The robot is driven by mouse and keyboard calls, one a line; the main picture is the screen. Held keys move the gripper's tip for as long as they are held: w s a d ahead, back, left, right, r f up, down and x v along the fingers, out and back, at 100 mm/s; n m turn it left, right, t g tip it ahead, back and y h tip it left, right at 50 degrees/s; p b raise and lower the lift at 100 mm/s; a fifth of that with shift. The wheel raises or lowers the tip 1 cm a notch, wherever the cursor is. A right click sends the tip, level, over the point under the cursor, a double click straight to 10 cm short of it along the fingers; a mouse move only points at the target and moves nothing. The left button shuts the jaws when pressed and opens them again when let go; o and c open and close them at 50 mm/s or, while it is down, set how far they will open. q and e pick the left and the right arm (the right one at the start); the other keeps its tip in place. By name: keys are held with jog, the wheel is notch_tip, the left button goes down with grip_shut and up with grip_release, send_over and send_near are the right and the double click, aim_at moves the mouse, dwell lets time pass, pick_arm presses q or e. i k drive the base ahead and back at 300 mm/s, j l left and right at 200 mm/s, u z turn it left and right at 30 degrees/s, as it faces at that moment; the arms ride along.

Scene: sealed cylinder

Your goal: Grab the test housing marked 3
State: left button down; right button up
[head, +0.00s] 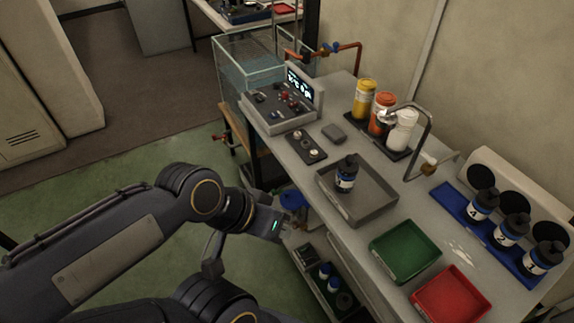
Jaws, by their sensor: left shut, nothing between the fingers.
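A dark cylindrical housing (345,173) with a white and blue label stands upright in the grey tray on the bench. Three similar housings stand in a row on the blue rack at the right: the back one (483,205), whose label seems to read 4, the middle one (511,229) and the front one (543,257). My right gripper is out of view.
The grey tray (368,208), green tray (404,250) and red tray (451,295) line the bench front. A bent metal tap (428,125) rises near yellow, orange and white bottles. A control box (283,103) and glass tank (245,62) stand at the far end.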

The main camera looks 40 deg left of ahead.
aim_at(348, 167)
jog(key=u, duration=0.65)
jog(key=i+j+u, duration=0.25)
jog(key=u, duration=0.25)
jog(key=i+j+u, duration=0.1)
jog(key=i+u, duration=0.2)
jog(key=u, duration=0.15)
